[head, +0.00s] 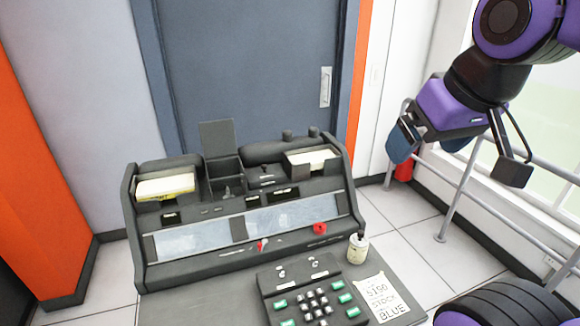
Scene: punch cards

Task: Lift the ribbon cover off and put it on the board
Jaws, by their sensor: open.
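A dark grey punch-card machine (205,262) stands in the middle of the head view. At its top back are a long rounded dark part (265,153) with two knobs and an upright dark square panel (217,138) behind a small open box. I cannot tell for certain which of these is the ribbon cover. A flat dark board (220,307) extends in front of the machine, bearing the keypad. My gripper (428,148) is at the upper right, raised and well apart from the machine.
Card stacks sit in the left hopper (165,187) and right hopper (310,160). A keypad (315,295), a small cream pot (357,249) and a note (382,297) occupy the front right. A grey railing (460,195) runs at right. The board left of the keypad is bare.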

